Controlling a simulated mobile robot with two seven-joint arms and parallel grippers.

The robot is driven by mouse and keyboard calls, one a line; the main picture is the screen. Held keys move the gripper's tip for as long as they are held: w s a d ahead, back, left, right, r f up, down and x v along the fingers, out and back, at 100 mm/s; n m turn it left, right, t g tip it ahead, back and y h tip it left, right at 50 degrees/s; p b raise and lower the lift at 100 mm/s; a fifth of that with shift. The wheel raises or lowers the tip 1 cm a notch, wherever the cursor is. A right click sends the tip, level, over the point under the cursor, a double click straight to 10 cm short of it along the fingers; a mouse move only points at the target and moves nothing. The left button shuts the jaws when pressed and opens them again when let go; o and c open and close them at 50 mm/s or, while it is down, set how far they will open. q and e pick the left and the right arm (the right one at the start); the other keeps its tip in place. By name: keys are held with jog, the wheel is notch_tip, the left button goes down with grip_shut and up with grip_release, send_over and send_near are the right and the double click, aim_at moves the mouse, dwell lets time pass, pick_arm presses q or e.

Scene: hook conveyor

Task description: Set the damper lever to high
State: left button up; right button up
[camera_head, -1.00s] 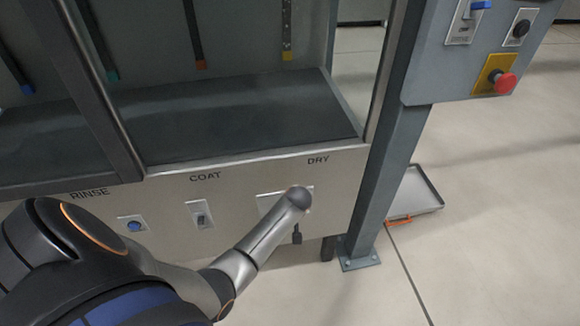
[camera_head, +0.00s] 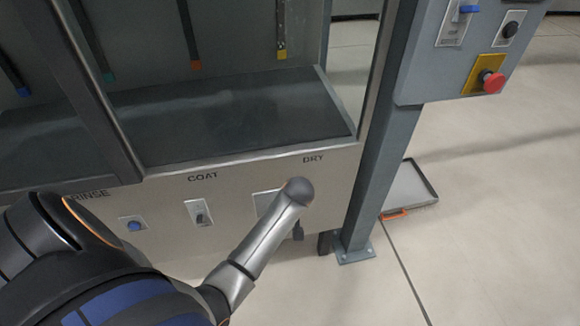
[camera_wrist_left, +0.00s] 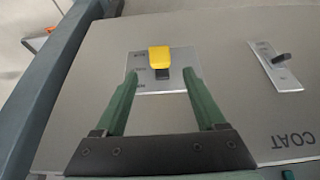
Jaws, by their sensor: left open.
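The damper lever has a yellow handle (camera_wrist_left: 159,56) on a dark stem and sits on a pale plate (camera_wrist_left: 146,84) in the left wrist view. The plate's small lettering is too blurred to read. My left gripper (camera_wrist_left: 160,74) is open, its green fingers on either side of the lever; contact cannot be told. In the head view my left arm covers most of the plate (camera_head: 264,201) below the DRY label and hides the yellow handle. My right gripper is not in view.
A COAT switch (camera_head: 199,213) and a blue RINSE knob (camera_head: 133,225) sit left of the plate. A grey post (camera_head: 376,185) stands to its right. A red emergency button (camera_head: 493,82) is on the upper-right panel. A tray (camera_head: 411,190) lies on the floor beyond the post.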

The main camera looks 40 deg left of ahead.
pick_arm(q)
jog(key=shift+v, duration=1.85)
jog(key=shift+p, duration=0.3)
